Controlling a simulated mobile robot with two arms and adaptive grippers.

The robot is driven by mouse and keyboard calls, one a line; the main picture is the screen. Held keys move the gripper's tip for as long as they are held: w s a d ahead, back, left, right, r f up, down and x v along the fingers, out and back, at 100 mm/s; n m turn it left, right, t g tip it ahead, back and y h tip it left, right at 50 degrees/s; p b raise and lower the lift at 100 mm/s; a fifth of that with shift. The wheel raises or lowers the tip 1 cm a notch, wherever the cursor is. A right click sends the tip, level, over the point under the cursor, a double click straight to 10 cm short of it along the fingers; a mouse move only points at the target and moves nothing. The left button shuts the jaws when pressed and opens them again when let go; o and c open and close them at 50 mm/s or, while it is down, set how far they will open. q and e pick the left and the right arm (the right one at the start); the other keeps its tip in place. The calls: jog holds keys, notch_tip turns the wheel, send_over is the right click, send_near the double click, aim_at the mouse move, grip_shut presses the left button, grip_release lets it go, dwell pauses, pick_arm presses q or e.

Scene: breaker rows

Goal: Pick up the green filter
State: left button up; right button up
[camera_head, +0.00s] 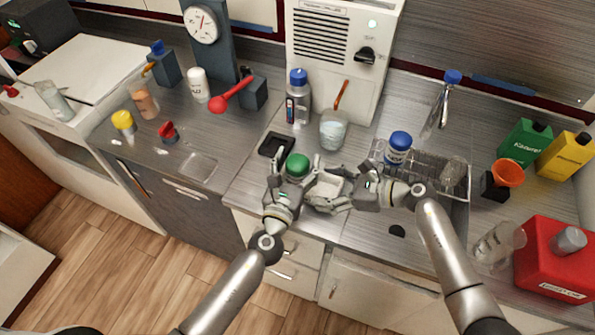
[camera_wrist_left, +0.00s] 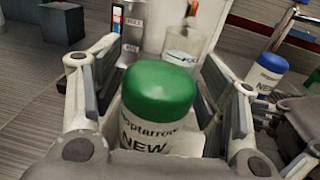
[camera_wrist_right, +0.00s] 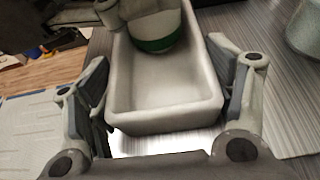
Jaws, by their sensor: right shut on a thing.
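My left gripper (camera_head: 283,185) is open around the bottle, fingers on both sides. My right gripper (camera_head: 350,188) is shut on the white tray (camera_wrist_right: 165,118), which lies between its fingers in the right wrist view. Part of the green filter (camera_wrist_right: 155,35) shows at that tray's far end, partly covered by my left gripper.
A blue-capped jar (camera_head: 397,148) stands by a wire rack (camera_head: 430,172) on the right. Behind are a beaker (camera_head: 333,132), a blue-capped bottle (camera_head: 298,98) and a black square pad (camera_head: 276,145). A red box (camera_head: 550,255) sits at far right.

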pick_arm(q)
jog(key=c, duration=0.9)
jog(key=shift+r, duration=0.15)
jog(key=shift+r, duration=4.9)
pick_arm(e)
jog(key=o, duration=1.1)
jog(key=shift+o, duration=0.2)
jog(key=v, duration=1.2)
